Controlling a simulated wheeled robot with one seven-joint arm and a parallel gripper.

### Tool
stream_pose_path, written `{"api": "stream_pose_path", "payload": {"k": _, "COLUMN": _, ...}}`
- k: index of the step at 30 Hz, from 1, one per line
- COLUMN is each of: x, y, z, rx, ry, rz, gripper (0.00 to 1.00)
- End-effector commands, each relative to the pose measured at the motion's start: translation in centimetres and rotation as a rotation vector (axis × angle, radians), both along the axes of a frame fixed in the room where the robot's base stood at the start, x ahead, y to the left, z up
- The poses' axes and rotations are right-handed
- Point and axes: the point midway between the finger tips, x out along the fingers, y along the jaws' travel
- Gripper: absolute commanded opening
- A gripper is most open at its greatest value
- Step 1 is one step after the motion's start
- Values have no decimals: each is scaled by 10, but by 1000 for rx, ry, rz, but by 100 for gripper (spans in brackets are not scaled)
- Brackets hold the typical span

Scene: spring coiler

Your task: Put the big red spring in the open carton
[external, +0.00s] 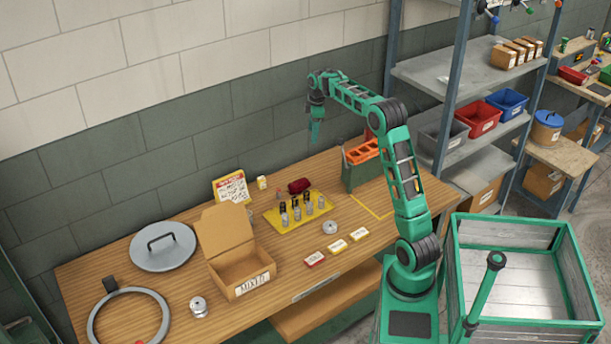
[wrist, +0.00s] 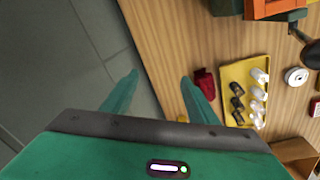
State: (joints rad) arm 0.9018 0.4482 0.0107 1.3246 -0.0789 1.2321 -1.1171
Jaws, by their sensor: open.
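A dark red object (external: 299,186), too small to tell for sure as the big red spring, lies on the workbench behind the yellow tray. It also shows in the wrist view (wrist: 204,84), just right of the right finger and partly hidden by it. The open carton (external: 238,270) stands at the bench's front left, its lid raised and its front marked with a label. My gripper (external: 316,139) is open and empty, high above the back of the bench. In the wrist view its two fingers (wrist: 160,82) are spread with nothing between them.
A yellow tray (external: 277,219) with several small metal pieces is between the red object and the bench front. A grey lid (external: 163,246) and a large ring (external: 95,318) lie at left. An orange-topped green device (external: 362,150) stands at right. A card sign (external: 231,187) stands behind the carton.

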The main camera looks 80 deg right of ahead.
Motion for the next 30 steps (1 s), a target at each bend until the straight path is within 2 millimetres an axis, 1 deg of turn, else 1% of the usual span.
{"api": "stream_pose_path", "payload": {"k": 1, "x": -19, "y": -38, "z": -7, "rx": 6, "ry": 15, "rz": 1, "gripper": 54}}
{"api": "stream_pose_path", "payload": {"k": 2, "x": -31, "y": -56, "z": -9, "rx": 10, "ry": 24, "rz": 11, "gripper": 54}}
{"api": "stream_pose_path", "payload": {"k": 3, "x": -46, "y": -79, "z": -12, "rx": 15, "ry": 35, "rz": 26, "gripper": 54}}
{"api": "stream_pose_path", "payload": {"k": 5, "x": -71, "y": -111, "z": -18, "rx": 23, "ry": 49, "rz": 43, "gripper": 54}}
{"api": "stream_pose_path", "payload": {"k": 6, "x": -87, "y": -130, "z": -22, "rx": 29, "ry": 57, "rz": 56, "gripper": 54}}
{"api": "stream_pose_path", "payload": {"k": 8, "x": -112, "y": -155, "z": -28, "rx": 37, "ry": 67, "rz": 73, "gripper": 54}}
{"api": "stream_pose_path", "payload": {"k": 9, "x": -129, "y": -169, "z": -32, "rx": 42, "ry": 74, "rz": 84, "gripper": 54}}
{"api": "stream_pose_path", "payload": {"k": 12, "x": -168, "y": -200, "z": -41, "rx": 56, "ry": 87, "rz": 109, "gripper": 54}}
{"api": "stream_pose_path", "payload": {"k": 15, "x": -201, "y": -222, "z": -49, "rx": 68, "ry": 96, "rz": 130, "gripper": 54}}
{"api": "stream_pose_path", "payload": {"k": 18, "x": -222, "y": -234, "z": -54, "rx": 76, "ry": 101, "rz": 146, "gripper": 54}}
{"api": "stream_pose_path", "payload": {"k": 19, "x": -227, "y": -236, "z": -55, "rx": 76, "ry": 102, "rz": 149, "gripper": 54}}
{"api": "stream_pose_path", "payload": {"k": 21, "x": -232, "y": -238, "z": -59, "rx": 80, "ry": 103, "rz": 154, "gripper": 54}}
{"api": "stream_pose_path", "payload": {"k": 23, "x": -233, "y": -238, "z": -65, "rx": 82, "ry": 103, "rz": 155, "gripper": 54}}
{"api": "stream_pose_path", "payload": {"k": 30, "x": -232, "y": -238, "z": -99, "rx": 81, "ry": 103, "rz": 154, "gripper": 54}}
